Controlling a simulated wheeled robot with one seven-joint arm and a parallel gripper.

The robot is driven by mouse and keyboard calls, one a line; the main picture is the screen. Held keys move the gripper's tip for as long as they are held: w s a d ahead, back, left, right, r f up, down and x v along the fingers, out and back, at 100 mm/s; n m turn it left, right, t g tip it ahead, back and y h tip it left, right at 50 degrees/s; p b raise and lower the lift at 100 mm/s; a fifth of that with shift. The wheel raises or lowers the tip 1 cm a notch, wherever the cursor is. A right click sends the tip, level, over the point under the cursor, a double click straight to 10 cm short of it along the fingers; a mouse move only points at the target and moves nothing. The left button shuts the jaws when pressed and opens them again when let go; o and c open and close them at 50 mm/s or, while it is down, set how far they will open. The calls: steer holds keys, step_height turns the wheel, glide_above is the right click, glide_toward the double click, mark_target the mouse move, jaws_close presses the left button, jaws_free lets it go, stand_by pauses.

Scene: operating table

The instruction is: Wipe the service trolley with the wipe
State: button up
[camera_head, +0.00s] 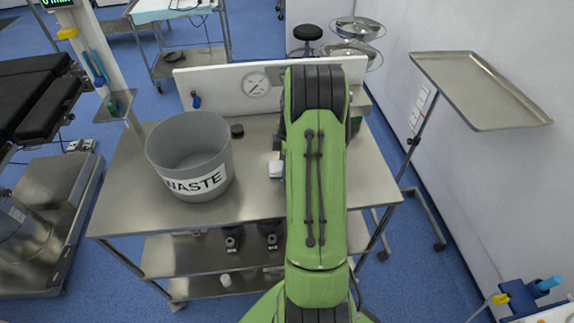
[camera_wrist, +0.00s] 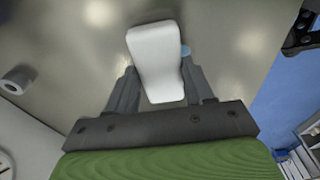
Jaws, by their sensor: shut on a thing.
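The wipe (camera_wrist: 157,55) is a white, soft-edged pad. In the wrist view it sits between the two fingers of my gripper (camera_wrist: 160,88), which is shut on it. Its far end sticks out beyond the fingertips over the steel top of the service trolley (camera_wrist: 85,45). I cannot tell whether it touches the top. In the head view the trolley (camera_head: 255,205) stands in the middle, and a small white piece, apparently the wipe (camera_head: 275,169), shows left of my green arm. The arm hides most of my gripper there.
A grey WASTE bin (camera_head: 190,158) stands on the trolley's left half. A white back panel (camera_head: 225,84) with a gauge rises at the rear. A tray stand (camera_head: 480,90) is at right. The front left top is bare.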

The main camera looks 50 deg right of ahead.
steer(key=shift+w+d+f+p, duration=0.1)
steer(key=shift+w+d+p, duration=0.35)
steer(key=shift+w+d, duration=0.4)
steer(key=shift+w+d+f+p, duration=0.1)
steer(key=shift+w+d+p, duration=0.4)
steer(key=shift+w, duration=0.45)
steer(key=shift+d, duration=0.1)
steer(key=shift+r, duration=0.1)
steer(key=shift+r+p, duration=1.9)
steer(key=shift+r, duration=1.05)
step_height(320, 180, up, 3)
steer(key=shift+p, duration=1)
step_height(320, 180, down, 7)
steer(key=b, duration=0.5)
